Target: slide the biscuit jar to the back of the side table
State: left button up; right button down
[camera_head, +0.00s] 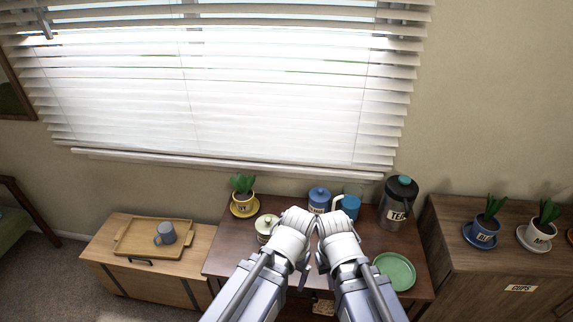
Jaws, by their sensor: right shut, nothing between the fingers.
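The brown side table (225,262) stands below the window. A cream lidded jar (264,228) is on its left part, left of my grippers. A blue lidded canister (319,199) with a label too small to read stands at the back, beyond my grippers. I cannot tell for certain which of these is the biscuit jar. My left gripper (297,218) and right gripper (333,221) are close together over the middle of the table. The right one is shut and empty. The left one's fingertips are not clear, and my arms hide the front middle of the table.
A potted plant on a yellow saucer (252,209) is at the back left. A blue mug (351,206), a dark TEA canister (397,205) and a green plate (396,271) are on the right. A low cabinet with a tray (128,243) stands left; a dresser (460,270) stands right.

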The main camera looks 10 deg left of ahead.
aim_at(263, 240)
jog(key=l+u, duration=1.2)
jog(key=k+l, duration=0.05)
